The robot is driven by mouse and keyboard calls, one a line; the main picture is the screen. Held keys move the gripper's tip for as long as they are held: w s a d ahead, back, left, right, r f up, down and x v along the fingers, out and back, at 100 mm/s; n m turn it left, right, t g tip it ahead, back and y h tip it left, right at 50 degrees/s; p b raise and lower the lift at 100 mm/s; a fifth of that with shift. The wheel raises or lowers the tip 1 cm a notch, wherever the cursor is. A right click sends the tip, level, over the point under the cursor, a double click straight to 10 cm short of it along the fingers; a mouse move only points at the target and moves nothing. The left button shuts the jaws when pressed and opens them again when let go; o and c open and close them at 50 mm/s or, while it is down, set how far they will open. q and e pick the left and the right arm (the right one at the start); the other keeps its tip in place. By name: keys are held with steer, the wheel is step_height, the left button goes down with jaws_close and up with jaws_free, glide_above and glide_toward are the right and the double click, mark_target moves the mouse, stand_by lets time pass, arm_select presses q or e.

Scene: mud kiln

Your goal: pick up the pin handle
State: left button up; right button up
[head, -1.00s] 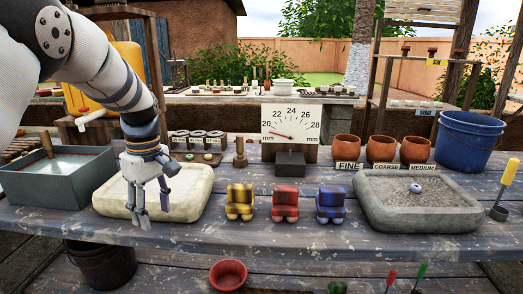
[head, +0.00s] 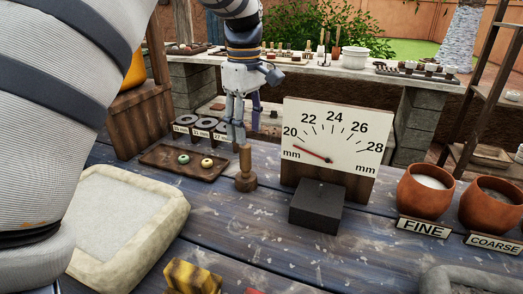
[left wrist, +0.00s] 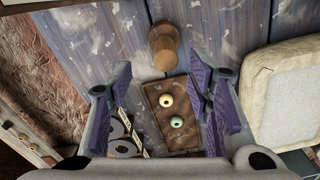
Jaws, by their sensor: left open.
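A turned wooden peg on a round base, which looks like the pin handle (head: 246,170), stands upright on the blue-grey table, left of the dial board. In the left wrist view the pin handle (left wrist: 163,48) shows ahead of the fingertips, near the top of the picture. My left gripper (head: 241,122) is open and empty, pointing down, above and apart from the pin handle. In the left wrist view its purple-padded fingers (left wrist: 158,84) are spread wide, with nothing between their tips. My right gripper is not in view.
A dial board (head: 333,138) and a dark block (head: 317,206) stand right. A pale stone basin (head: 120,215) is front left; clay pots (head: 425,193) are far right.

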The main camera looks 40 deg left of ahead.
mark_target(246, 165)
arm_select(q)
steer(key=f, duration=0.6)
steer(key=s+f, duration=0.1)
steer(key=f, duration=0.2)
steer(key=shift+f, duration=0.2)
steer(key=shift+w+f, duration=0.1)
steer(key=shift+f, duration=0.25)
jaws_close()
